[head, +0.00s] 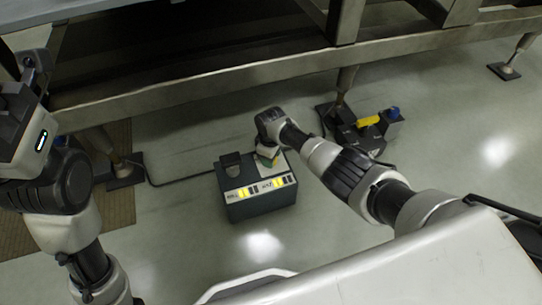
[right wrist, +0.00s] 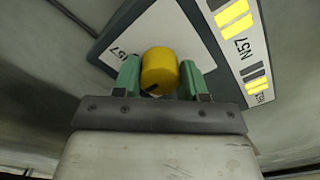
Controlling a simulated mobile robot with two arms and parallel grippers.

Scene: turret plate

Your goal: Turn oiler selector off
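A dark grey control box (head: 262,208) with yellow and white labels stands on the floor in the middle of the head view. In the right wrist view a yellow round knob (right wrist: 158,68) with a small black mark sits on its panel (right wrist: 125,35), near an "N57" label. My right gripper (right wrist: 160,78) reaches down to the panel, its green fingers on both sides of the knob and seemingly against it. In the head view the right gripper (head: 268,160) hides the knob. My left gripper (head: 28,75) is raised at the far left; its finger opening is not clear.
A dark unit (head: 365,135) with a yellow part and a blue knob (head: 394,112) stands right of the box. A metal frame (head: 230,80) runs across the back on legs. A black cable (head: 185,180) lies left of the box. The floor in front is clear.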

